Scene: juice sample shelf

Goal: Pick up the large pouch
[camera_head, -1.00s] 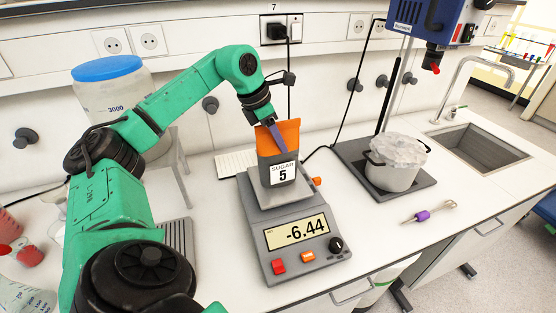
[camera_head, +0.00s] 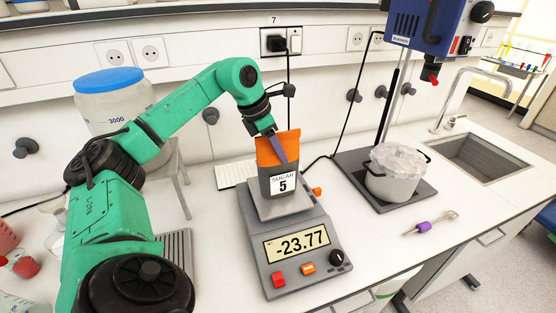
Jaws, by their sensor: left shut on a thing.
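The large pouch (camera_head: 280,183) is grey with an orange top and a white label reading "SUGAR 5". It is upright on or just over the pan of the grey scale (camera_head: 310,276); I cannot tell whether its base touches the pan. The scale display reads -23.77. My left gripper (camera_head: 279,150) reaches in from above and is shut on the pouch at its orange top. A purple-blue finger lies across the front of the orange part; the other finger is hidden. My right gripper is not in view.
A white pot (camera_head: 393,185) with a clear liner stands on the stirrer's dark base (camera_head: 356,160), right of the scale. A blue-lidded jar (camera_head: 108,80) stands behind my left arm. A sink (camera_head: 485,158) is at the right.

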